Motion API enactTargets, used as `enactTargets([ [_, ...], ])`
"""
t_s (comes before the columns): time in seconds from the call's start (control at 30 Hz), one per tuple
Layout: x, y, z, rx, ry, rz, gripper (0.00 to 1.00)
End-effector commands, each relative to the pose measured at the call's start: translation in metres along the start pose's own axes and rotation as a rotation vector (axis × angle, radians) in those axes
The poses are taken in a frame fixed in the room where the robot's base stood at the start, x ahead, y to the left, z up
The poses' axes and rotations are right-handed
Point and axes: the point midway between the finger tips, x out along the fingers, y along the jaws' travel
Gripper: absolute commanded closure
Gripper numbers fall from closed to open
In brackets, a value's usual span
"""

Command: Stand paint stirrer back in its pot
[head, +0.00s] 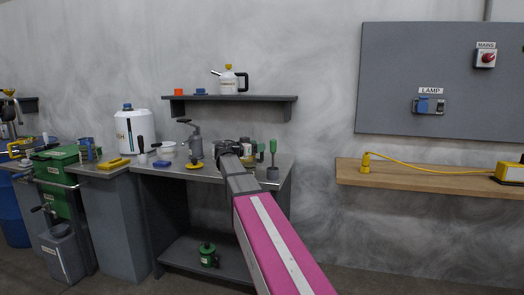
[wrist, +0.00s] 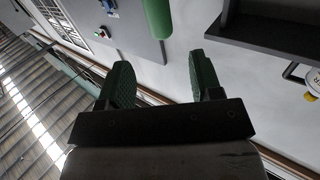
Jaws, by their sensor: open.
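A tool with a green handle (head: 273,146), which looks like the paint stirrer, stands upright near the right end of the grey workbench. A small grey pot (head: 272,173) is directly below it; I cannot tell if its lower end is inside. My gripper (head: 259,152) is over the bench just left of the green handle, partly hidden by my arm. In the wrist view my gripper (wrist: 158,72) is open, with green-padded fingers apart and nothing between them. A green cylinder (wrist: 158,16), likely the handle, shows beyond the fingertips, apart from them.
The bench (head: 218,176) also holds a grey grinder-like device (head: 194,143), a white bowl (head: 167,150) and a large white jug (head: 135,131). A wall shelf (head: 232,99) with a can (head: 229,80) hangs above. A wooden shelf (head: 415,178) is at right, with a gap between.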

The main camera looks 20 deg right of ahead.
Motion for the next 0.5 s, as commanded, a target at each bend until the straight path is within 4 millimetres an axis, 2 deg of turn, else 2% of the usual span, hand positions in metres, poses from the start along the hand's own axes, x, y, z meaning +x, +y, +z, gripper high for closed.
enactTargets([
  [0.27,-0.004,0.002,0.005,-0.010,-0.011,-0.001,0.41],
  [0.37,-0.006,0.009,0.029,-0.058,-0.065,-0.008,0.41],
  [0.47,-0.011,0.022,0.074,-0.152,-0.173,-0.029,0.41],
  [0.5,-0.015,0.029,0.098,-0.202,-0.229,-0.043,0.41],
])
